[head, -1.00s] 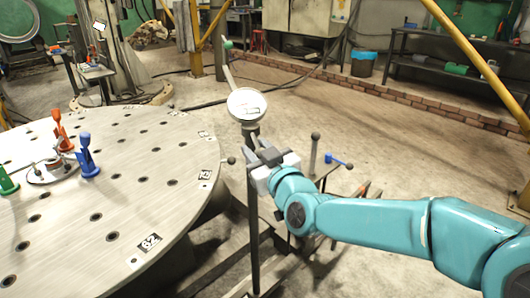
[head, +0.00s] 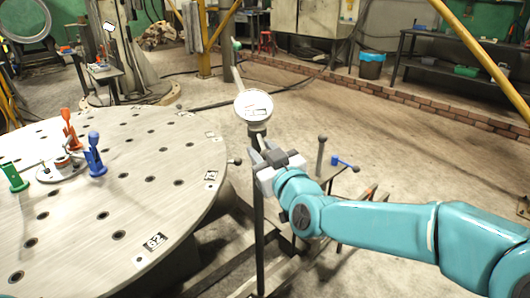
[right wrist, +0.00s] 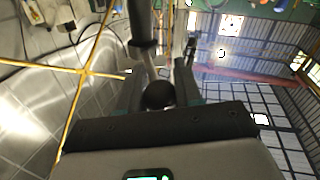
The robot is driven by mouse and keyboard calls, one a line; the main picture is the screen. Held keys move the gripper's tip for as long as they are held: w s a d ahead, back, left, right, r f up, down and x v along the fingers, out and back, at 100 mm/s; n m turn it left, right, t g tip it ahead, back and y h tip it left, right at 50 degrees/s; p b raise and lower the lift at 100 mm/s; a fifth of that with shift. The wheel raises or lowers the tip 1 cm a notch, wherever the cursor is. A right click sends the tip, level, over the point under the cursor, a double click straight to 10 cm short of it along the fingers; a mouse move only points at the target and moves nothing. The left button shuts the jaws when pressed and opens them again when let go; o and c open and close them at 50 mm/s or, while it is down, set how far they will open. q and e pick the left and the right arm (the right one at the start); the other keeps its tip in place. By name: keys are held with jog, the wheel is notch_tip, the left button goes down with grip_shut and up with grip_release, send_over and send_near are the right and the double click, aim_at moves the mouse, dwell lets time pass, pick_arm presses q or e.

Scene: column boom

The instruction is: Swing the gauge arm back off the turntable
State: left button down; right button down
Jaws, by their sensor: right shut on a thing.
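The gauge arm's round white dial (head: 253,106) is at the centre of the head view, beside the turntable's right edge. A thin pale rod (head: 238,78) runs up from behind the dial to a green tip, in the picture over the floor, clear of the turntable (head: 130,190). A dark post (head: 259,235) stands below. My right gripper (head: 266,152) is just below the dial, shut on the gauge arm's handle; its fingers hide most of the grip. In the right wrist view a black ball knob (right wrist: 158,95) shows between the fingers. My left gripper is not in view.
Blue (head: 96,158), orange (head: 70,130) and green (head: 14,178) clamps stand on the turntable. A dark ball-topped lever (head: 321,150) and a blue handle (head: 343,161) are right of my gripper. Open floor lies behind, up to a low brick edging (head: 400,97).

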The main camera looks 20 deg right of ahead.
jog(key=shift+a+f, duration=0.15)
jog(key=shift+a, duration=0.25)
jog(key=c, duration=0.9)
grip_release()
jog(key=shift+o, duration=0.6)
jog(key=shift+w+a, duration=0.2)
jog(key=shift+s+d, duration=0.1)
jog(key=shift+d, duration=0.2)
jog(key=s+d+p, duration=0.1)
jog(key=s+d, duration=0.1)
jog(key=s, duration=1.4)
jog(key=shift+d, duration=0.4)
